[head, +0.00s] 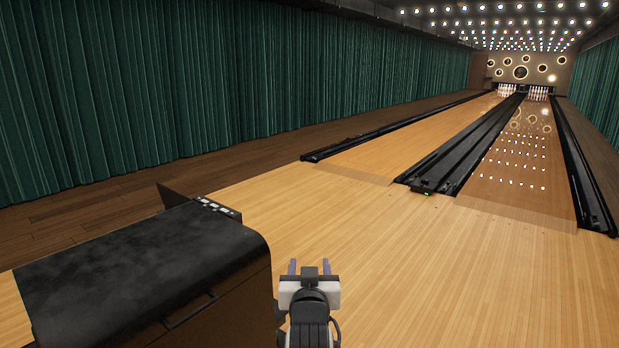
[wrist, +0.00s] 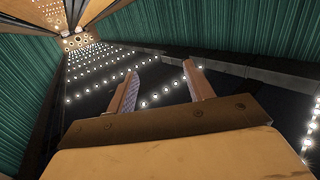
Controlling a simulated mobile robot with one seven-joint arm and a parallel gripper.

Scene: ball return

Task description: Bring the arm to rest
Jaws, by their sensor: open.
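My gripper (head: 310,268) shows at the bottom middle of the head view, just right of the dark ball return cabinet, over the wooden floor. In the wrist view my gripper (wrist: 165,88) has its two fingers spread apart with nothing between them. The fingers point away toward the far end of the room and the lit ceiling. No ball shows in either view.
The black-topped ball return cabinet (head: 140,260) stands close on the left. Two lanes (head: 400,140) run to white pins (head: 538,93) at the back, with black gutters (head: 455,155) between. Green curtains (head: 150,80) line the left wall. The wooden floor (head: 430,270) ahead is clear.

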